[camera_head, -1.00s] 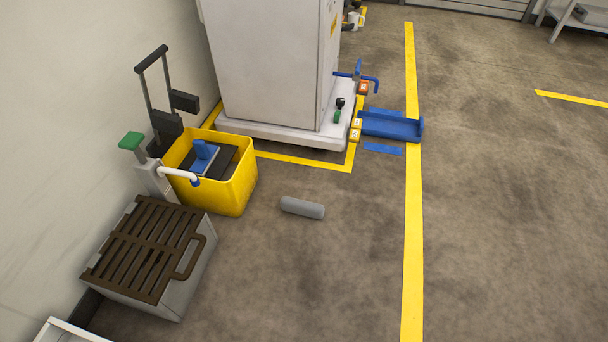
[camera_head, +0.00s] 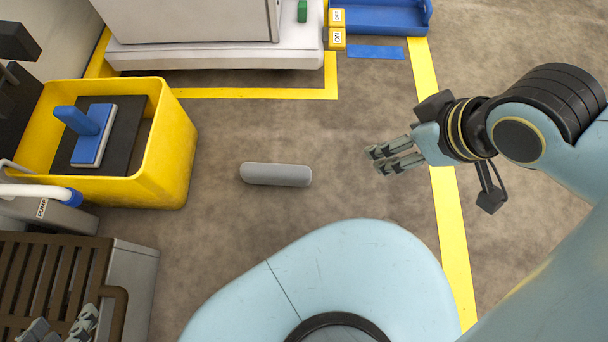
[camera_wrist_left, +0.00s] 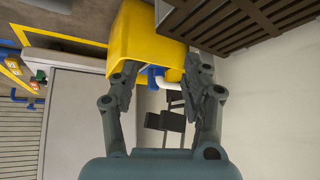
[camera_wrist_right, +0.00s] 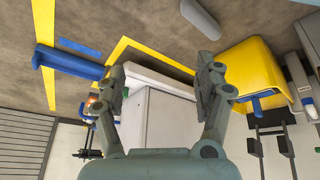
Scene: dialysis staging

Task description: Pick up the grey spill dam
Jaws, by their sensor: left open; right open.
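The grey spill dam (camera_head: 276,174) is a short rounded bar lying flat on the concrete floor, in the middle of the head view. It also shows at the top of the right wrist view (camera_wrist_right: 201,18), beyond the fingers. My right gripper (camera_head: 392,158) is open and empty, to the right of the spill dam and apart from it. My left gripper (camera_head: 63,327) is at the bottom left corner of the head view, in front of a slatted grate. Its fingers are apart and empty in the left wrist view (camera_wrist_left: 164,82).
A yellow bucket (camera_head: 173,150) with a blue-handled tool stands left of the spill dam. A brown slatted grate (camera_head: 50,268) tops a grey box below it. A white cabinet (camera_head: 200,55) and a blue tray (camera_head: 375,18) are beyond. The floor around the dam is clear.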

